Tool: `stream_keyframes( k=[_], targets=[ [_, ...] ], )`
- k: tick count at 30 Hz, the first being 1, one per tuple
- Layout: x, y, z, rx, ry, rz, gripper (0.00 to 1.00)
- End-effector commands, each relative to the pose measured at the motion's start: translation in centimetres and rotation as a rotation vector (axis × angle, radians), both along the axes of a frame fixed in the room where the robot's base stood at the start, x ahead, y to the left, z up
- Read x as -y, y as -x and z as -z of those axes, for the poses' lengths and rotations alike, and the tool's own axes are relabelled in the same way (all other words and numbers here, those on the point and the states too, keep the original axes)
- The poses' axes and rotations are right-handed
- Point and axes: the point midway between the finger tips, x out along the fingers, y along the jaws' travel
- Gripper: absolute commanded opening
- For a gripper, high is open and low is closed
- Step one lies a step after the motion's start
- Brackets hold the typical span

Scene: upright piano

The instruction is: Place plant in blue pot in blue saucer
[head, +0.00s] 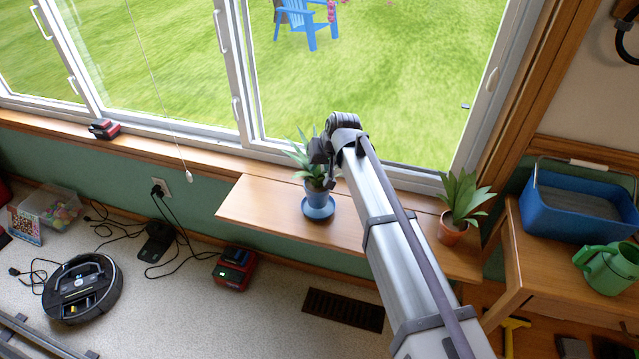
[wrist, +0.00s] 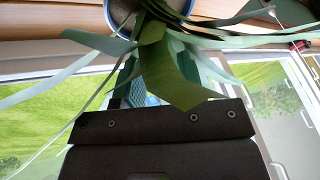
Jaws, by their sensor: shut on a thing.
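The plant in the blue pot (head: 315,196) stands at the window shelf in the head view, with its long green leaves around my gripper (head: 320,158). The gripper is shut on the plant from above. The blue saucer (head: 318,211) shows directly under the pot. I cannot tell whether the pot touches it or hangs slightly above. In the wrist view the blue pot's rim (wrist: 121,17) is at the top edge, and leaves cover the fingertips.
A plant in a terracotta pot (head: 452,230) stands to the right on the wooden shelf (head: 262,205), beyond my arm. The window (head: 400,90) is close behind. A blue basket (head: 570,205) and green watering can (head: 612,268) stand on a side table. The shelf's left part is clear.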

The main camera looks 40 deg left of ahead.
Motion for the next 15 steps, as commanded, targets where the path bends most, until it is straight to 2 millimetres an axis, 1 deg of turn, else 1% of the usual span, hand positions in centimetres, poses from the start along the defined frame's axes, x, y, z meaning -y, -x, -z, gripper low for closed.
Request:
stream_keyframes(
  k=[3,6,10,15],
  targets=[
    [0.0,0.0,2.5,0.0,0.0,0.0,0.0],
    [0.0,0.0,3.9,0.0,0.0,0.0,0.0],
    [0.0,0.0,3.4,0.0,0.0,0.0,0.0],
    [0.0,0.0,3.7,0.0,0.0,0.0,0.0]
  ],
)
